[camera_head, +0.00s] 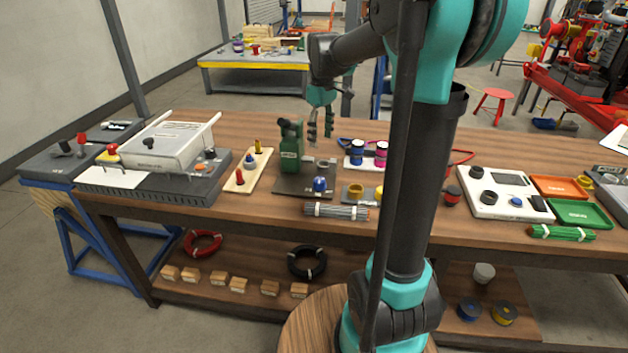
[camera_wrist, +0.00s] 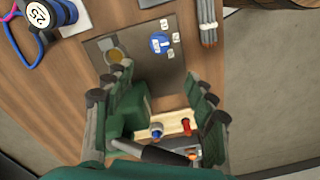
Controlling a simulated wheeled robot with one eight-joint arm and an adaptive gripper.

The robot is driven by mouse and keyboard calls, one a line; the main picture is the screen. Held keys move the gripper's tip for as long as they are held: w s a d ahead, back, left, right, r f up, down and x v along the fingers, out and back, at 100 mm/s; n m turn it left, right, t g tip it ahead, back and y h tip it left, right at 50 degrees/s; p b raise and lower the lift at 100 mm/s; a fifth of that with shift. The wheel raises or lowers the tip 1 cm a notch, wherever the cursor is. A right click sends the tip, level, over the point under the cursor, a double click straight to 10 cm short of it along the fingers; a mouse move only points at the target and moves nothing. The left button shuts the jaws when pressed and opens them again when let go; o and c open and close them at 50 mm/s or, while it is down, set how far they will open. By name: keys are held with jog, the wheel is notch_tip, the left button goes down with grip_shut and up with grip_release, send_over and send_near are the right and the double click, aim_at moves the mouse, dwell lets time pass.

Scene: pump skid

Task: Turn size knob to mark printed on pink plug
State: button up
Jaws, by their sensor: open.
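The size knob (camera_head: 320,184) is blue and sits on the dark base plate (camera_head: 290,184) of a green press (camera_head: 291,145). In the wrist view the knob (camera_wrist: 158,42) has several small white labels around it, too small to read. The pink plug (camera_head: 381,153) stands upright on a white board beside a blue plug (camera_head: 356,151); its printed mark is not legible. A blue-banded plug with a white face reading about "25" (camera_wrist: 40,15) shows in the wrist view. My gripper (camera_head: 320,124) is open and empty, above and behind the press, apart from the knob.
A bundle of grey rods (camera_head: 337,211) lies in front of the base plate. A wooden board with red, blue and yellow knobs (camera_head: 249,168) stands left of the press. A white device (camera_head: 497,196) and trays are at right. My arm hides part of the table.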

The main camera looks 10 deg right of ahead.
aim_at(320, 180)
notch_tip(320, 180, down, 16)
jog(key=shift+s+a+r, duration=0.1)
jog(key=shift+s+r, duration=0.05)
dwell(0.3)
jog(key=c, duration=1.2)
